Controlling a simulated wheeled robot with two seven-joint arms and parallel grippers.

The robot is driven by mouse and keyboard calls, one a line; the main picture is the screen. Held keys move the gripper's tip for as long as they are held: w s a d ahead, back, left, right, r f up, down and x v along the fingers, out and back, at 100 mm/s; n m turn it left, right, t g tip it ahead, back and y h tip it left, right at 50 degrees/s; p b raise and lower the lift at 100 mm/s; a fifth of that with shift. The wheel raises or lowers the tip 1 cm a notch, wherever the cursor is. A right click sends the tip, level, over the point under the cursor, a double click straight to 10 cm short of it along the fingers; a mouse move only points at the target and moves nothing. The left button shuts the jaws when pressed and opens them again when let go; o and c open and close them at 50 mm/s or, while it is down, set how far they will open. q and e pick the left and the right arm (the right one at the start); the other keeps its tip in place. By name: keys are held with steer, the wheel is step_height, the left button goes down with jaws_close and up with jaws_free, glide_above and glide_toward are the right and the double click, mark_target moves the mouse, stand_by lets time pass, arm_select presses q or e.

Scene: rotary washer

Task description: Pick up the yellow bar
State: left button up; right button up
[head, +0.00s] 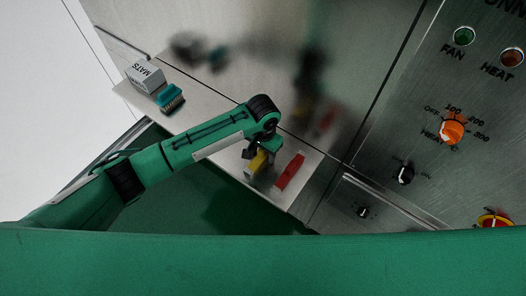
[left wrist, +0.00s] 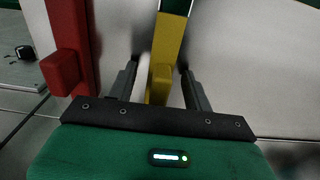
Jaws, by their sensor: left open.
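The yellow bar (head: 258,162) stands on the metal shelf in the head view, partly hidden by my left gripper (head: 252,152). In the left wrist view the yellow bar (left wrist: 163,62) is between the two dark fingers of my left gripper (left wrist: 160,85). The fingers are apart, with a visible gap on each side of the bar. My right gripper is in neither view.
A red bar (head: 290,171) stands close beside the yellow one. A steel panel with knobs, including an orange one (head: 453,131), rises at the right.

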arm_select(q)
jaws_close()
stand_by(0.3)
